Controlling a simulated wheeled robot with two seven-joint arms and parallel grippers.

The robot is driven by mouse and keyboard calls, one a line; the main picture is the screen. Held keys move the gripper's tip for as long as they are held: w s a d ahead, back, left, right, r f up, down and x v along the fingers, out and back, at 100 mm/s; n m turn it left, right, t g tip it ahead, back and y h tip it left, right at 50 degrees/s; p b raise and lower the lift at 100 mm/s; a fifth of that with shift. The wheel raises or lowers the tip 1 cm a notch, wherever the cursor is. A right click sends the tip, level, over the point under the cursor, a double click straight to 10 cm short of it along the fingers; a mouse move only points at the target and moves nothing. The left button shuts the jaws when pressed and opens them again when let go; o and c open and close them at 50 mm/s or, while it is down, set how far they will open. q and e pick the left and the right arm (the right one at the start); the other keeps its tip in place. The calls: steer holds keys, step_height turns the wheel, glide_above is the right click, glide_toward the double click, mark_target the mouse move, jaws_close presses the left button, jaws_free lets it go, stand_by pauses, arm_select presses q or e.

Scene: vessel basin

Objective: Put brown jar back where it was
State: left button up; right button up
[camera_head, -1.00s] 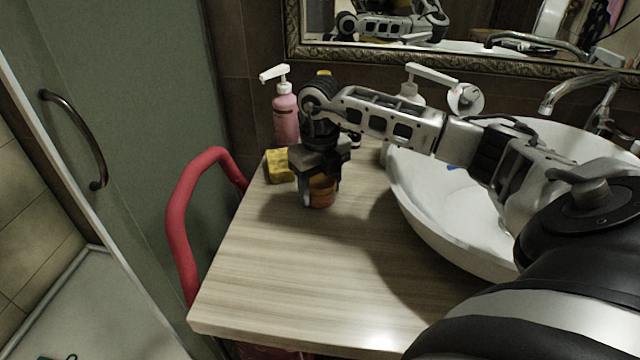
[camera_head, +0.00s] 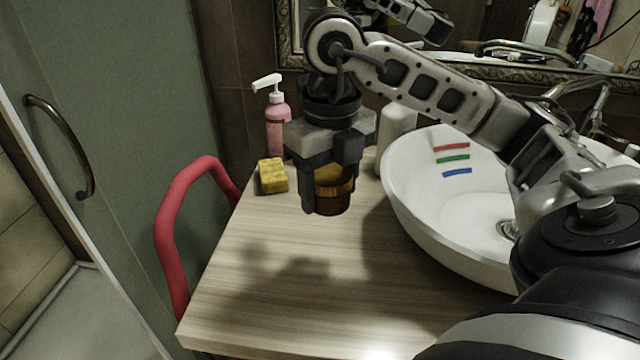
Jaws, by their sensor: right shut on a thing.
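The brown jar (camera_head: 333,203) is amber-brown with a yellowish upper part. My right gripper (camera_head: 328,185) comes down from above and is shut on the jar. The jar seems to be held above the wooden counter (camera_head: 275,285), with a dark shadow on the counter in front of it. The gripper's fingers and palm hide the jar's top and part of its side. My left gripper is not in view.
A yellow sponge (camera_head: 272,176) and a pink pump bottle (camera_head: 277,125) stand left of the gripper. A white bottle (camera_head: 396,128) is behind it. The white basin (camera_head: 440,230), with red, green and blue strips inside, is to the right. The front counter is clear.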

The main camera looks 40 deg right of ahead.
steer(key=shift+s+a+r+n, duration=0.15)
steer(key=shift+s+a+n, duration=0.15)
steer(key=shift+a, duration=0.1)
steer(key=s+a+n+b, duration=0.25)
steer(key=a+n, duration=0.35)
steer(key=n, duration=0.6)
steer(key=s+a+n+b, duration=0.25)
steer(key=a+n, duration=0.35)
steer(key=n, duration=0.5)
steer(key=n+b, duration=0.3)
steer(key=n, duration=1)
glide_above(281, 274)
steer(key=s, duration=0.1)
steer(key=f, duration=0.8)
steer(key=shift+a+f, duration=0.15)
steer(key=shift+a, duration=0.2)
steer(key=shift+w+d+f, duration=0.2)
steer(key=shift+w+f, duration=0.15)
steer(key=shift+f, duration=0.1)
step_height(281, 274, down, 4)
steer(key=shift+w+d+r, duration=0.1)
steer(key=shift+w+r, duration=0.05)
steer(key=shift+r, duration=0.1)
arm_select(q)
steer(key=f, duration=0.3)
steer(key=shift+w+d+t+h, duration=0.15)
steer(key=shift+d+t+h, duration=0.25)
